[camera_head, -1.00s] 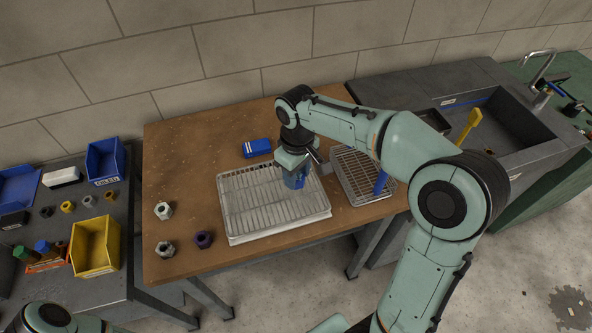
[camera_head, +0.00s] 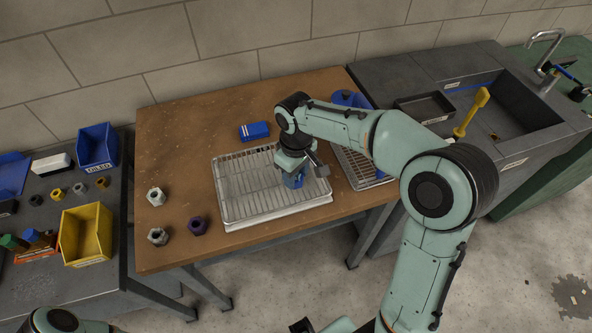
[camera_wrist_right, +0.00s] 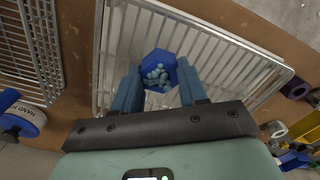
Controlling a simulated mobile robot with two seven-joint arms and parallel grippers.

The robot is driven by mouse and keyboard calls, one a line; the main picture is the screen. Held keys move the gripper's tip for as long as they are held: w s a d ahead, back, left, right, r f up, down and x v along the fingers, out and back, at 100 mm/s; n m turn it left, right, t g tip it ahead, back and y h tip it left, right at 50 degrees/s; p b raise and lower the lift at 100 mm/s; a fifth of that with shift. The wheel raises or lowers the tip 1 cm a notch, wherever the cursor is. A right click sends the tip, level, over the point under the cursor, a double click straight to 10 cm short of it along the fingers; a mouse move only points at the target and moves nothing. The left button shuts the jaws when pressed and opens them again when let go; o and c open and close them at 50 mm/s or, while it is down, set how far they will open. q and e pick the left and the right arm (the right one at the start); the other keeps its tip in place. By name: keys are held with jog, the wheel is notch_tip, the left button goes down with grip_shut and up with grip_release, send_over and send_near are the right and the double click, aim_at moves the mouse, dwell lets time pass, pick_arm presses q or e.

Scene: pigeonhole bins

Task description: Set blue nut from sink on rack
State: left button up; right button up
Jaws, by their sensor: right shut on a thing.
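The blue nut (camera_wrist_right: 157,70) is a hexagonal blue piece with a cluster of pale blue round bits in its middle. It sits between the fingers of my right gripper (camera_wrist_right: 158,76), which is shut on it. In the head view the nut (camera_head: 293,181) shows below the right gripper (camera_head: 293,174), over the right half of the white wire rack (camera_head: 238,192). I cannot tell whether the nut touches the rack. The rack's bars also show beneath it in the right wrist view (camera_wrist_right: 222,52). The grey sink (camera_head: 515,105) is at the far right.
A smaller wire rack (camera_head: 352,172) stands to the right, partly behind my arm. A blue box (camera_head: 254,131) lies behind the white rack. Two pale nuts (camera_head: 156,196) and a purple nut (camera_head: 197,225) stand to its left. Yellow and blue bins (camera_head: 85,235) are at far left.

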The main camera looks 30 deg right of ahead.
aim_at(296, 176)
pick_arm(q)
jog(key=shift+s+f, duration=0.1)
jog(key=shift+f, duration=0.15)
pick_arm(e)
jog(key=shift+f, duration=0.4)
jog(key=o, duration=0.9)
jog(key=shift+c, duration=0.2)
jog(key=o, duration=0.5)
pick_arm(q)
jog(key=shift+r, duration=0.1)
pick_arm(e)
jog(key=shift+o, duration=0.2)
jog(key=shift+r, duration=0.1)
jog(key=shift+r+p, duration=1.25)
jog(key=shift+r, duration=1.05)
jog(key=shift+r+p, duration=0.9)
jog(key=shift+r, duration=0.8)
pick_arm(q)
jog(key=w+r, duration=0.4)
jog(key=r, duration=0.1)
jog(key=shift+w+r+t, duration=0.3)
jog(key=shift+r, duration=0.1)
pick_arm(e)
jog(key=shift+w+f, duration=0.1)
pick_arm(q)
jog(key=shift+s, duration=0.1)
